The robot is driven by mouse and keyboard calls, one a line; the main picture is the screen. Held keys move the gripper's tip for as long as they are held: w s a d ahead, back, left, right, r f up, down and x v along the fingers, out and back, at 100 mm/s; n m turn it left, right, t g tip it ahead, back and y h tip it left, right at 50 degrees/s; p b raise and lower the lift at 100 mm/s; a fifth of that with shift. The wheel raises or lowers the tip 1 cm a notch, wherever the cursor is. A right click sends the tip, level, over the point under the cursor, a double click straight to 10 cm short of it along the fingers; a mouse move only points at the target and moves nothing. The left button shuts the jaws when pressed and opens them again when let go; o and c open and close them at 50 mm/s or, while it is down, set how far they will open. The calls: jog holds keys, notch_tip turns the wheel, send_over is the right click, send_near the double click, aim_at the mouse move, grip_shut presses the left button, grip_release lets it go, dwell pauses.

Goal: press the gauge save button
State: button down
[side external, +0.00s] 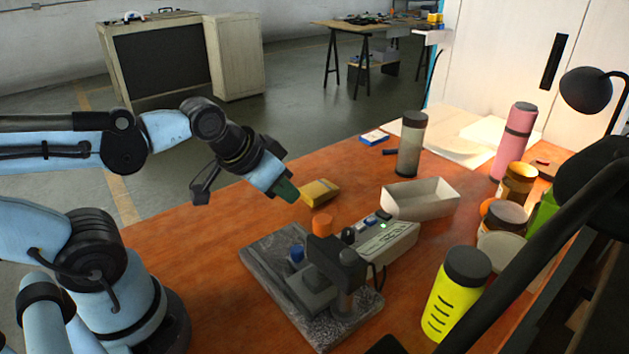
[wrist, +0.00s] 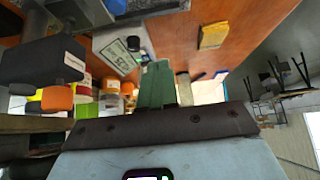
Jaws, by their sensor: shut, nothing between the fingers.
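I cannot tell which one is the save button. The gauge stands by a dark stand on a grey stone base (side external: 262,255). The fingers (wrist: 157,82) point forward in the wrist view.
A yellow block (side external: 320,192) lies just right of my gripper. A white open tray (side external: 420,203) is behind the gauge. A grey cylinder (side external: 411,145), a yellow bottle (side external: 457,295), and several jars stand farther right. The front left tabletop is clear.

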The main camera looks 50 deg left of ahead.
jog(key=shift+w, duration=0.1)
jog(key=n+t+h, duration=0.2)
jog(key=n+h, duration=0.1)
jog(key=n, duration=0.2)
send_over(355, 226)
jog(key=shift+r, duration=0.2)
jog(key=shift+f, duration=0.1)
jog(key=shift+f, duration=4.35)
jog(key=shift+f, duration=0.15)
jog(key=shift+f, duration=0.25)
